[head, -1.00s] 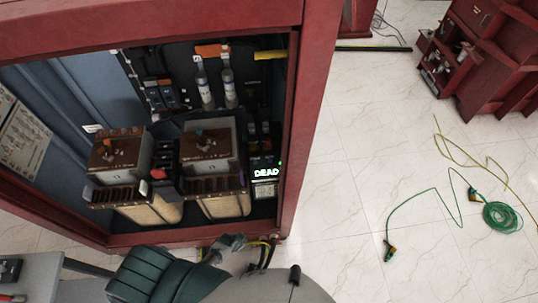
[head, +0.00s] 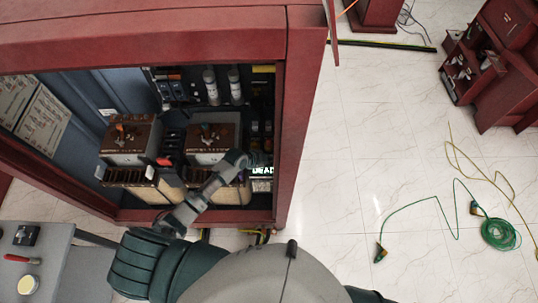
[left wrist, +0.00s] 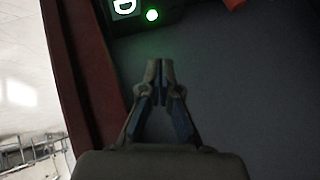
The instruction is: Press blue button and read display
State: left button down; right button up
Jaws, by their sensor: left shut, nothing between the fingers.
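The display (head: 262,171) glows with the word "DEAD" at the lower right inside the red cabinet (head: 306,120). Part of its lit panel (left wrist: 124,6) shows at the top of the left wrist view, beside a round green light (left wrist: 152,15). I cannot make out a blue button in either view. My left gripper (head: 263,159) reaches into the cabinet, close to the display and partly covering the area around it. In the left wrist view its fingers (left wrist: 160,70) are shut and empty before a dark panel, just below the green light. My right gripper is not in view.
The cabinet's red frame edge (left wrist: 85,75) runs close beside my gripper. A grey table (head: 35,255) with small items is at lower left. A green cable (head: 430,203) lies on the open floor.

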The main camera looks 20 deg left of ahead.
pick_arm(q)
jog(key=shift+w+a+r+m, duration=0.8)
jog(key=shift+w+a+r, duration=0.45)
jog(key=shift+w, duration=1)
jog(key=shift+t, duration=0.3)
jog(key=f+b, duration=0.6)
jog(key=f, duration=0.2)
jog(key=shift+d+b, duration=0.2)
jog(key=shift+b, duration=0.15)
jog(key=shift+f, duration=0.3)
jog(key=shift+f+b, duration=0.1)
jog(key=shift+b, duration=0.2)
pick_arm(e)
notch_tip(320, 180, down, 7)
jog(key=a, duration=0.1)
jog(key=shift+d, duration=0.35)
